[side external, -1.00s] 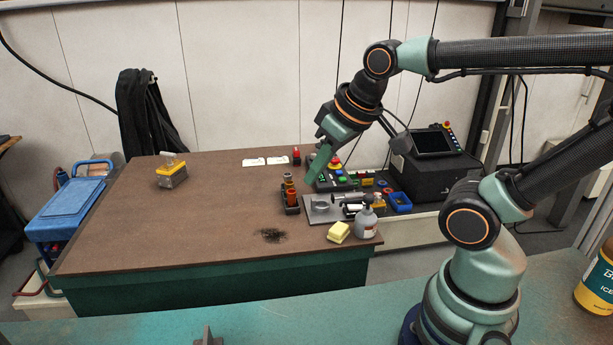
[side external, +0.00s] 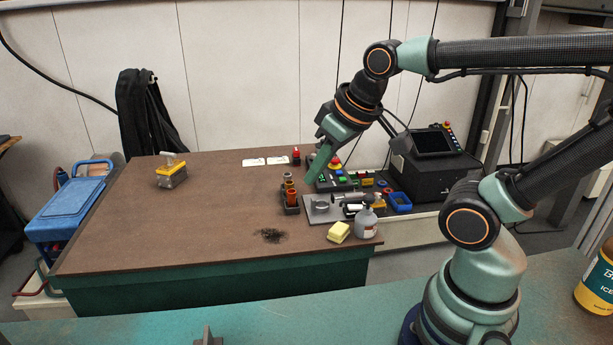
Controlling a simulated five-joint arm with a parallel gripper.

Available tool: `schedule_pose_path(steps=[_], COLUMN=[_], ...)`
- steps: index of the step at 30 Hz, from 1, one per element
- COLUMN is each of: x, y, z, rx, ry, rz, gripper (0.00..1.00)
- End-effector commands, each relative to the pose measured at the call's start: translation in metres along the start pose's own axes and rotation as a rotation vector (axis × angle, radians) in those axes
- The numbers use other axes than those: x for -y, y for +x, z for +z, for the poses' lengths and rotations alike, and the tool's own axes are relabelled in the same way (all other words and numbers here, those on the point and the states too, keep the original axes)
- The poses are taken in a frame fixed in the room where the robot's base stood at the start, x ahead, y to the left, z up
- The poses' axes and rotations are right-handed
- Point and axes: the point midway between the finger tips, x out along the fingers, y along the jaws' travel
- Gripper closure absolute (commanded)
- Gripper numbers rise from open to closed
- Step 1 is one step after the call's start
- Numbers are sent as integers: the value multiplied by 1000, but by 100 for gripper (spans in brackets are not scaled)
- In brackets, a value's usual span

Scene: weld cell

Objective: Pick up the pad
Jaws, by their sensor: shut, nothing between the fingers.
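A small yellow pad (side external: 339,232) with a paler top lies near the front right edge of the brown table (side external: 190,225), just left of a grey spray bottle. My gripper (side external: 314,172) is green and points down above the back right of the table, by a control box with buttons. It is shut and holds nothing. It is behind the pad in the picture and well apart from it. The exact height of its tips over the table is hard to tell.
The grey bottle (side external: 366,222) stands close beside the pad. A metal plate (side external: 322,209) and a holder with orange cylinders (side external: 291,197) are behind it. A dark scorch mark (side external: 270,236) is on bare table to its left. A yellow-grey tool (side external: 171,171) sits far left.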

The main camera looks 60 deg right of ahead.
Motion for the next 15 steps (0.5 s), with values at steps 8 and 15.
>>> schedule_pose_path(steps=[8, 15], x=[0, 0], y=[0, 0], z=[0, 0], rx=[0, 0], ry=[0, 0], rz=[0, 0], gripper=[54, 20])
